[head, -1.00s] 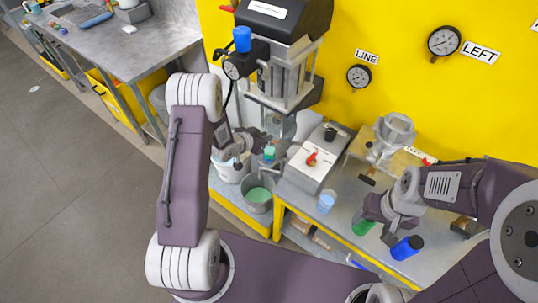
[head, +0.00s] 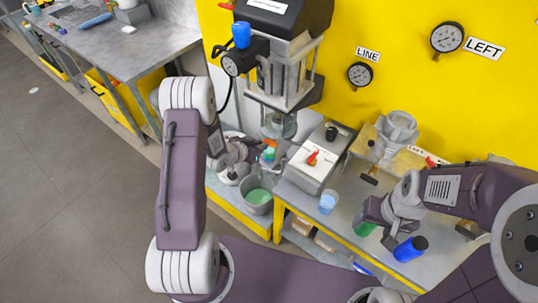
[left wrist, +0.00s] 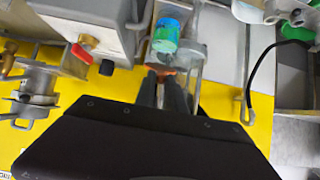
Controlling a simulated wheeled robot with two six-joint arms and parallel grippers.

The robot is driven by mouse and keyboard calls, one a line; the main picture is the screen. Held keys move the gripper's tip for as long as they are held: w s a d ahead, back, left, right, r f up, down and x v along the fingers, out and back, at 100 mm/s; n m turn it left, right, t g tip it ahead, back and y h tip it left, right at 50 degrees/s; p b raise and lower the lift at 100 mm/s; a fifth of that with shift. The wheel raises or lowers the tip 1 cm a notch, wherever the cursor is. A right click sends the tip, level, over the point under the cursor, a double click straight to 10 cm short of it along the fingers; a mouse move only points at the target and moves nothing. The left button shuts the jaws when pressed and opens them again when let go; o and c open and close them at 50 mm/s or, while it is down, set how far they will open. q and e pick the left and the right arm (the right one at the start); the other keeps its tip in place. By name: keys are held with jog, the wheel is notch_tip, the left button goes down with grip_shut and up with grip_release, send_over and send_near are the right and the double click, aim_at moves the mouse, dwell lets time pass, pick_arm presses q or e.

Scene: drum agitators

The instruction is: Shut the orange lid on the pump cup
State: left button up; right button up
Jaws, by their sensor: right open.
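The orange lid (head: 269,143) shows as a small patch beside the pump in the head view. In the left wrist view the orange lid (left wrist: 166,71) is just beyond my fingertips, partly hidden by them. A blue-green cup (left wrist: 166,36) stands next to it; its green part (head: 268,154) also shows in the head view. My left gripper (left wrist: 163,84) is close to the lid. A gap shows between its fingers, but I cannot tell whether they touch the lid. My right gripper (head: 390,236) is open above the bench, near a blue-capped bottle (head: 410,249).
A grey bucket with green liquid (head: 258,198) stands below my left gripper. A control box with a red handle (head: 315,160) is to the right, above the yellow-edged bench. A light-blue cup (head: 328,202) and a green item (head: 365,229) stand on the bench.

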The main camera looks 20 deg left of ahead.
pick_arm(q)
jog(key=shift+s+a+f, duration=0.1)
jog(key=shift+s+f, duration=0.25)
jog(key=shift+f, duration=0.35)
pick_arm(e)
jog(key=shift+f, duration=0.6)
pick_arm(q)
jog(key=f+b, duration=0.2)
jog(key=b, duration=0.1)
jog(key=shift+s+a+f, duration=0.1)
jog(key=shift+s+f, duration=0.15)
jog(key=shift+f, duration=0.15)
jog(key=shift+r, duration=0.1)
pick_arm(e)
notch_tip(320, 180, down, 2)
jog(key=shift+f, duration=0.1)
pick_arm(q)
jog(key=o, duration=1.6)
jog(key=shift+c, duration=0.2)
jog(key=shift+r, duration=0.1)
jog(key=v, duration=0.6)
jog(key=shift+s+r, duration=0.2)
jog(key=shift+s, duration=0.15)
pick_arm(e)
jog(key=shift+f, duration=0.4)
